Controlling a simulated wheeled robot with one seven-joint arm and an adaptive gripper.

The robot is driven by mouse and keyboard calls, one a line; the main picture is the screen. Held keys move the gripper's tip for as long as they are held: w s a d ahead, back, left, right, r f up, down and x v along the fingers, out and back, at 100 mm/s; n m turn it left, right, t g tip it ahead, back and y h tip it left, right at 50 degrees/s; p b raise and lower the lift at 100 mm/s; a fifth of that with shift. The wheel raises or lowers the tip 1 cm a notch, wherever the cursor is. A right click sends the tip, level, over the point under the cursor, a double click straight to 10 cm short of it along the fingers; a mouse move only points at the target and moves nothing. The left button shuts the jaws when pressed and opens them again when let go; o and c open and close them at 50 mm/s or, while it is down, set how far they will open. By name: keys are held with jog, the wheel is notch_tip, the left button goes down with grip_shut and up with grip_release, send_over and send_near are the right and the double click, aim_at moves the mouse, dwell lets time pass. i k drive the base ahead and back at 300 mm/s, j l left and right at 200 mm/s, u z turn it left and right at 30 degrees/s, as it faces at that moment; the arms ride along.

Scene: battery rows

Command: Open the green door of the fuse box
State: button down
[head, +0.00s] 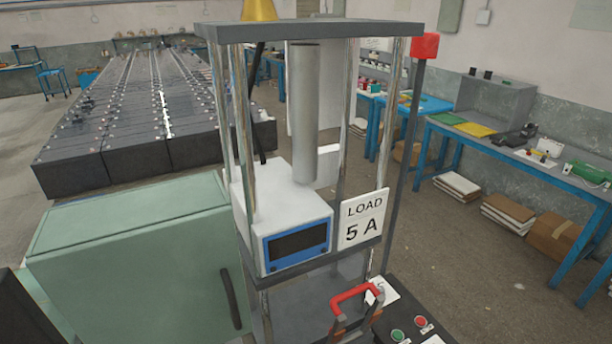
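A pale green box (125,215), which looks like the fuse box, stands at the lower left in the head view. Its green door (150,285) faces me and looks shut against the box. A dark upright bar handle (230,298) is on the door near its right edge. The bottom of the door is cut off by the frame edge. My gripper is not in view.
Right of the box stands a metal-post rack with a white blue-fronted meter (295,243) and a "LOAD 5 A" sign (362,219). A red-handled switch (355,293) and a button panel (410,332) are lower right. Battery rows (150,100) stand behind; open floor lies right.

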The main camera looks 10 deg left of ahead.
aim_at(181, 280)
jog(key=u, duration=1.45)
